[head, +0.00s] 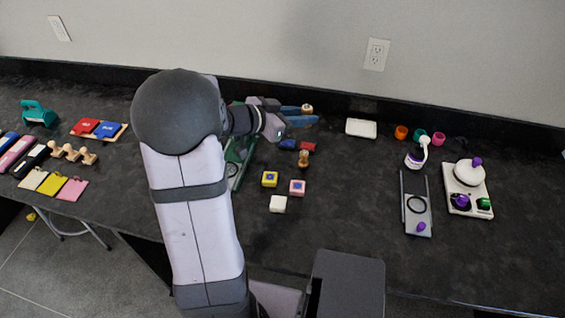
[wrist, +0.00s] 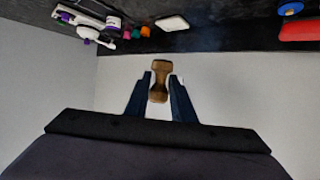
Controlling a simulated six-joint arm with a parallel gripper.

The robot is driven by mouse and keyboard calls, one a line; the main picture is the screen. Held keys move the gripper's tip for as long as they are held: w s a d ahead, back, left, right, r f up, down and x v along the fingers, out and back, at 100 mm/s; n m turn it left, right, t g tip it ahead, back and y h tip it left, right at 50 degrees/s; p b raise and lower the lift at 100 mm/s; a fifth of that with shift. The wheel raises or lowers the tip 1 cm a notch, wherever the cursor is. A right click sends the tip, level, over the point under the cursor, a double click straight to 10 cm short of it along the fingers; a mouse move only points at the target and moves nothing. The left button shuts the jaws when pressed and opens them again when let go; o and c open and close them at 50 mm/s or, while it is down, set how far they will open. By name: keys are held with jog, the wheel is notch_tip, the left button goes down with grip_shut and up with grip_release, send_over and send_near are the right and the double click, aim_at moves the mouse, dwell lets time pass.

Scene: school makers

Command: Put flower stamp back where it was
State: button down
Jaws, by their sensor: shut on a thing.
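My gripper (head: 303,116) is shut on a wooden-handled stamp (head: 307,109), held above the back middle of the counter. In the wrist view the brown stamp (wrist: 159,82) stands upright between the two blue fingers of my gripper (wrist: 160,92). Its stamping face is hidden, so I cannot tell its pattern. Another wooden stamp (head: 303,158) stands on the counter below my gripper.
Red (head: 308,146) and blue (head: 288,144) pieces lie near the standing stamp. A white tray (head: 361,128) is at the back. The counter between the blocks and the grey stand (head: 416,203) is clear.

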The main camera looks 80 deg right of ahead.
aim_at(281, 164)
jog(key=w+d+f+n+t+h, duration=0.1)
jog(key=w+d+n+t+h, duration=0.1)
jog(key=w+n+t, duration=0.2)
jog(key=shift+w+d+f+n+t+h, duration=0.4)
jog(key=shift+w+t, duration=0.2)
jog(key=shift+w, duration=0.7)
notch_tip(281, 164, down, 18)
jog(key=shift+r, duration=0.1)
jog(key=shift+b, duration=0.35)
jog(key=c, duration=1.9)
grip_release()
jog(key=shift+f, duration=0.25)
jog(key=o, duration=0.4)
jog(key=shift+a, duration=0.1)
jog(key=shift+r, duration=0.1)
